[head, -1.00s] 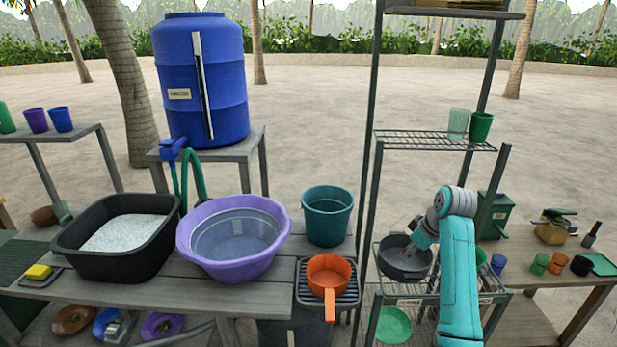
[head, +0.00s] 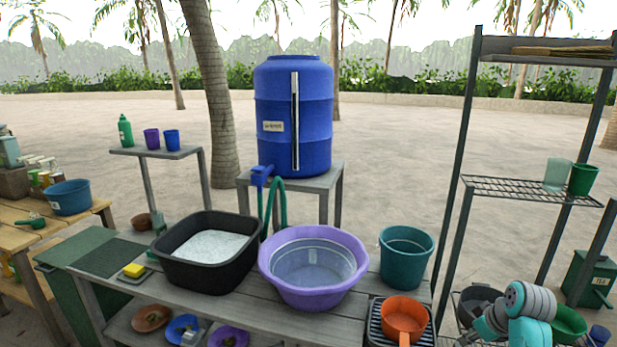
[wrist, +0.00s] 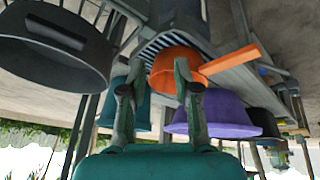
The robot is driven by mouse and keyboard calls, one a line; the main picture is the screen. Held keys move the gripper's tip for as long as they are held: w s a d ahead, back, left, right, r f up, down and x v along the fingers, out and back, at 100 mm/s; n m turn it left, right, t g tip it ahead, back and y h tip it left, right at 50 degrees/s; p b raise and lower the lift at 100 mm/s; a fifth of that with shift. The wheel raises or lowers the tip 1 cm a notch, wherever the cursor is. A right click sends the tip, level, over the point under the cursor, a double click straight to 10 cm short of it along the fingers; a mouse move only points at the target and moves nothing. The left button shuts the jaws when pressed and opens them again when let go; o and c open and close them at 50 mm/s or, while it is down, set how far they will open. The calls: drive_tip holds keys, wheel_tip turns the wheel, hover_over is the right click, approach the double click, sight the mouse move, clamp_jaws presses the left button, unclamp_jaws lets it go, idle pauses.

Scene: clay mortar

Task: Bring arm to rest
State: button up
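My teal and grey arm (head: 527,312) is folded at the lower right of the head view, in front of the wire rack. My gripper (wrist: 155,82) shows in the wrist view with its two fingers apart and nothing between them. The wrist picture is upside down. Beyond the fingers are the orange pan (wrist: 176,68), the purple basin (wrist: 222,115) and a teal bucket (wrist: 138,105), all apart from the fingers as far as I can tell. In the head view the gripper's fingertips are hard to make out.
The wire rack (head: 530,190) stands close to my arm, with a dark pot (head: 478,300) and a green bowl (head: 568,325) on its lower shelf. The wooden bench (head: 235,308) holds a black tub (head: 172,262). Open sand lies behind.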

drive_tip(key=s+a+f+m+t+h, duration=0.1)
drive_tip(key=s+a+f, duration=0.35)
drive_tip(key=f, duration=0.35)
drive_tip(key=s+a+f+m+t, duration=0.1)
drive_tip(key=s+a+f, duration=0.35)
drive_tip(key=f, duration=0.35)
drive_tip(key=s+a+f+m+t, duration=0.1)
drive_tip(key=s+a+f, duration=0.2)
drive_tip(key=s, duration=0.4)
drive_tip(key=s+a+f+m+t, duration=0.1)
drive_tip(key=s+a+f, duration=0.1)
drive_tip(key=s+a, duration=0.35)
drive_tip(key=s+a+r+t, duration=0.1)
drive_tip(key=s+r, duration=0.3)
drive_tip(key=s, duration=0.5)
drive_tip(key=s+a+r+m+t, duration=0.1)
drive_tip(key=s+a+r+t, duration=0.15)
drive_tip(key=s, duration=0.55)
drive_tip(key=s+a+r+t, duration=0.1)
drive_tip(key=s+r, duration=0.3)
drive_tip(key=s, duration=0.5)
drive_tip(key=s+r+t, duration=0.1)
drive_tip(key=s+r, duration=0.5)
drive_tip(key=r, duration=0.4)
drive_tip(key=shift+s+a, duration=0.25)
drive_tip(key=shift+s, duration=0.05)
